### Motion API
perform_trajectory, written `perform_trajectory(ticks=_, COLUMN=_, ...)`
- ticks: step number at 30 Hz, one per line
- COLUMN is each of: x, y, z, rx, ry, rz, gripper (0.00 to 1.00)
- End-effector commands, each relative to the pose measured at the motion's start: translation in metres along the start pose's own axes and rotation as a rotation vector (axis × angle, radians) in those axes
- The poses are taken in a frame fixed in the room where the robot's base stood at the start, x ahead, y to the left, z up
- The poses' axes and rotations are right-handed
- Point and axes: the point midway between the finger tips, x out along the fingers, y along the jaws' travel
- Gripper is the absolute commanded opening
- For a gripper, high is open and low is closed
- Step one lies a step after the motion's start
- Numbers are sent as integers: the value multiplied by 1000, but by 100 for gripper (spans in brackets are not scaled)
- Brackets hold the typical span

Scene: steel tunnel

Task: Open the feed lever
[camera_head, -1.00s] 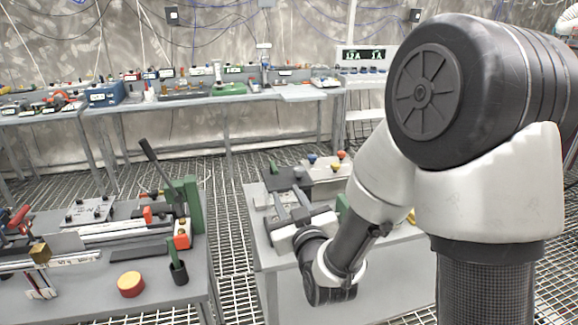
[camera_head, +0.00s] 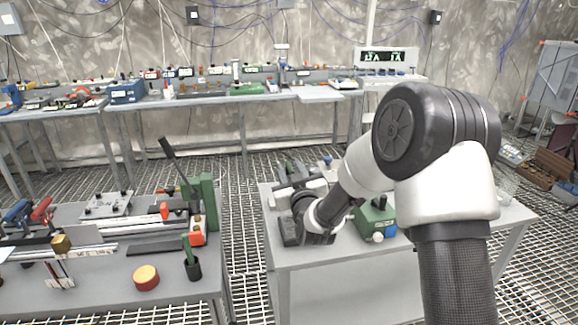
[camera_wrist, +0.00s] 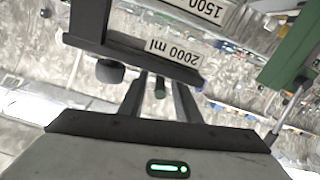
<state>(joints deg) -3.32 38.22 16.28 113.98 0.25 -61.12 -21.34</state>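A long black-handled lever (camera_head: 172,155) slants up beside a green upright block (camera_head: 208,203) on the left table; I cannot tell for sure that it is the feed lever. My gripper (camera_head: 291,172) is over the right table in the head view, partly behind my own wrist. In the wrist view its two dark fingers (camera_wrist: 160,92) are apart.
The right table (camera_head: 330,270) also holds a green box (camera_head: 375,217) with a pale knob. The left table holds a red-yellow round button (camera_head: 146,278) and a black cup with a green handle (camera_head: 192,265). A grated aisle separates the tables. A long bench (camera_head: 230,98) stands behind.

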Motion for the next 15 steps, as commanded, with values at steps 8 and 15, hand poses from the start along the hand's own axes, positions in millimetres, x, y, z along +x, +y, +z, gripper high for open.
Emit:
perform_trajectory(ticks=8, x=18, y=0, z=0, rx=-1, ry=0, rz=-1, gripper=30)
perform_trajectory(ticks=15, x=18, y=0, z=0, rx=-1, ry=0, rz=0, gripper=27)
